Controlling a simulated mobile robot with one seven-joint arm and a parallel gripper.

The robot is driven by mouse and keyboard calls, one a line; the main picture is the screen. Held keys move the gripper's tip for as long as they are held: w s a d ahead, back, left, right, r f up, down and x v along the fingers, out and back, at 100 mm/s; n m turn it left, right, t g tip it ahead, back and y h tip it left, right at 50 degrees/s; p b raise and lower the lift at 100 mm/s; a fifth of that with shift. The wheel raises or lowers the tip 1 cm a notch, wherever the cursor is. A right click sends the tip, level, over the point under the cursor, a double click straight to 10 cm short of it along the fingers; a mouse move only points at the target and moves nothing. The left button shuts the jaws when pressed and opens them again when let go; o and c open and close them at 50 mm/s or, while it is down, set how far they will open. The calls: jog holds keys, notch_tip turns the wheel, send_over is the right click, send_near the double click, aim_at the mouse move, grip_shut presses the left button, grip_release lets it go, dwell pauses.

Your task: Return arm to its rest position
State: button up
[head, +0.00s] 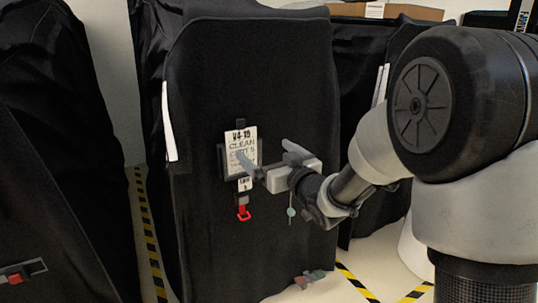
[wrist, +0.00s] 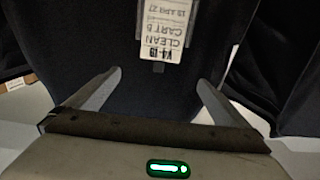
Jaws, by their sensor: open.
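My gripper (head: 268,160) is in front of the middle black covered cart (head: 255,85) in the head view. Its two fingers are spread apart with nothing between them, and they also show in the wrist view (wrist: 157,82). A white label (head: 240,150) reading "CLEAN CART" hangs on the cart's cover, partly behind one finger. The label appears upside down in the wrist view (wrist: 165,30), beyond the fingertips. I cannot tell whether a finger touches the cover. My arm reaches in from the right of the head view.
Another covered cart (head: 50,140) stands at the left, and more black covers (head: 370,60) are behind at the right. A red clip (head: 243,213) hangs below the label. Yellow-black tape (head: 148,235) marks the floor. Cardboard boxes (head: 400,11) sit at the top back.

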jog(key=shift+s+d, duration=0.15)
jog(key=shift+s, duration=0.05)
dwell(0.3)
jog(key=s+d+r+m+g+h, duration=0.1)
jog(key=s+d+m+g+h, duration=0.1)
jog(key=s+d+h, duration=0.5)
jog(key=s+d+r+m+g+h, duration=0.1)
jog(key=s+d+m+h, duration=0.2)
jog(key=d, duration=0.7)
jog(key=s+d+f+m+g, duration=0.1)
jog(key=s+d+f+g, duration=0.15)
jog(key=s, duration=0.95)
jog(key=s+d+f+m+g, duration=0.15)
jog(key=s+g, duration=0.25)
jog(key=s, duration=0.8)
notch_tip(320, 180, up, 26)
jog(key=p, duration=2.7)
jog(key=shift+s+n, duration=0.15)
jog(key=shift+n, duration=0.2)
